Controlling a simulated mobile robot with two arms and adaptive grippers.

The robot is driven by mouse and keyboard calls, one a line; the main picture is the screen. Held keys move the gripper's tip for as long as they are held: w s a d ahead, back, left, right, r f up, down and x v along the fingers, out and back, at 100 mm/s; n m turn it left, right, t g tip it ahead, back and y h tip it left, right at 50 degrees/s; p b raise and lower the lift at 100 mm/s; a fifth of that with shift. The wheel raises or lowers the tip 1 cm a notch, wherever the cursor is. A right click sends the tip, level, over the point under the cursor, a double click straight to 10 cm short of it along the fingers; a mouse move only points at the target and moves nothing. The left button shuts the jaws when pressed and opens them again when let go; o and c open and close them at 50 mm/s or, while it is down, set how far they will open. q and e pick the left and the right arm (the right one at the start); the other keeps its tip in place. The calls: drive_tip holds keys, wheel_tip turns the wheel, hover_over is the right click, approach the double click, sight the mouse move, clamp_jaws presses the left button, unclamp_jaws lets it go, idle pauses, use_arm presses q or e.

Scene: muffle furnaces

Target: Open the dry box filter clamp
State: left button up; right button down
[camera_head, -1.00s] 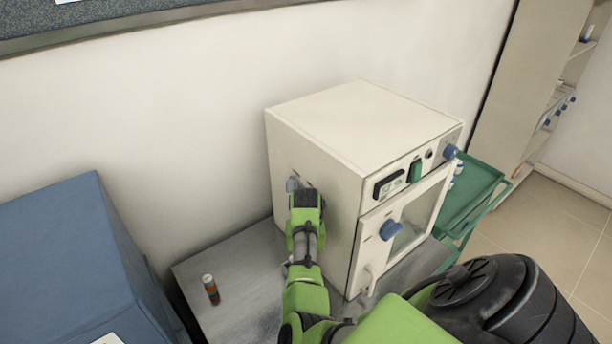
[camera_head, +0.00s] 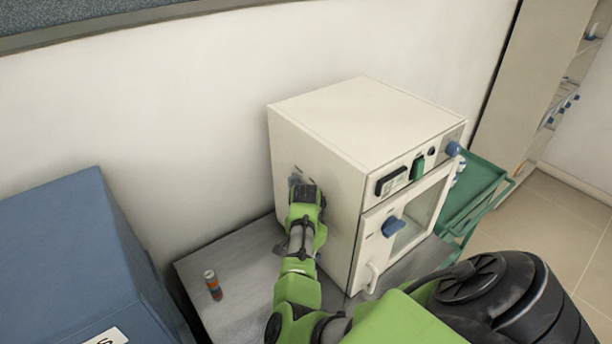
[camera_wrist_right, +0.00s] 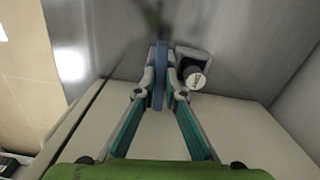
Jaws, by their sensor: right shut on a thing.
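The dry box (camera_head: 365,118) is a cream cabinet with blue knobs and a windowed door, standing on a grey table. My right gripper (camera_head: 298,180) is at its left side wall, and its body hides most of the fittings there. In the right wrist view, my right gripper (camera_wrist_right: 160,78) is shut on a flat blue clamp (camera_wrist_right: 160,58), with one finger on each side. A round filter fitting (camera_wrist_right: 196,78) with a pale, lettered end sits just right of the fingers. My left gripper is not in view.
A blue box-shaped unit (camera_head: 65,250) is at the left. A green cart (camera_head: 470,195) is right of the dry box. The wall is close behind.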

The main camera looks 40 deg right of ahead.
drive_tip(key=shift+m, duration=0.6)
drive_tip(key=shift+w+r, duration=0.1)
drive_tip(key=c, duration=2.1)
unclamp_jaws()
wheel_tip(320, 180, up, 12)
